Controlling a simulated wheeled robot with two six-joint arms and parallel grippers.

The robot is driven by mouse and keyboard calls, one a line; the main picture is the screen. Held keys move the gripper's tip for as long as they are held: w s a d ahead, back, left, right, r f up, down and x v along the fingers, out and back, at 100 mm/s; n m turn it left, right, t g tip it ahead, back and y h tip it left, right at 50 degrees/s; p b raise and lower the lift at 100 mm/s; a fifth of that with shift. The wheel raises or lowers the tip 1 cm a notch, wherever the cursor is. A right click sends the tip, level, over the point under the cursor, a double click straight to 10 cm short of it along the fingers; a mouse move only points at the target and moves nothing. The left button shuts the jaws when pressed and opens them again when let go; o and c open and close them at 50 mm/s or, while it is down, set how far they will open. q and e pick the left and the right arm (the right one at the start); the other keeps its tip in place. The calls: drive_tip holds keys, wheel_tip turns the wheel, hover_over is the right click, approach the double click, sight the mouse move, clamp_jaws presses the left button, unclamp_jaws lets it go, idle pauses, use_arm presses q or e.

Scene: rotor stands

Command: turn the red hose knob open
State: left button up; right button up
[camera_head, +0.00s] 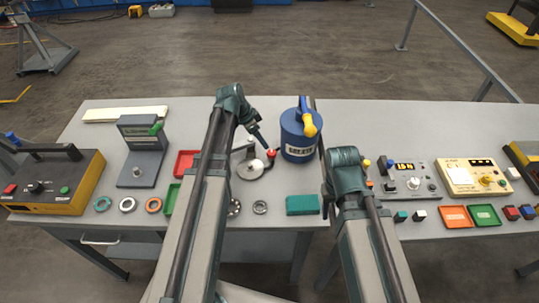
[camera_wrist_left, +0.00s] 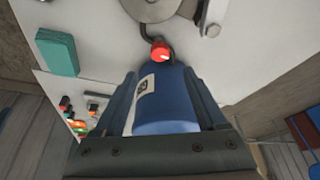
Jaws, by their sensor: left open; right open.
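The red hose knob (camera_head: 271,153) sits at the left side of a blue canister (camera_head: 298,140) with a yellow top piece. In the left wrist view the red knob (camera_wrist_left: 161,50) shows just beyond my fingertips, with a black hose at it and the blue canister (camera_wrist_left: 165,105) below. My left gripper (camera_wrist_left: 163,75) is open, its fingers to either side of the canister in that view; whether they touch it I cannot tell. In the head view my left gripper (camera_head: 262,142) is small, close to the knob. My right gripper (camera_head: 327,207) is open and empty, partly hidden by its arm.
A round metal disc on a stand (camera_head: 250,168) is left of the knob. A teal block (camera_head: 302,205) lies in front of the canister. Red and green trays, rings and a grey fixture (camera_head: 140,165) are at left; control boxes (camera_head: 472,177) stand at right.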

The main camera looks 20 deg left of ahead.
sight(271, 152)
use_arm(q)
drive_tip(key=b+x, duration=0.8)
drive_tip(key=x, duration=0.2)
drive_tip(key=shift+r, duration=0.1)
clamp_jaws()
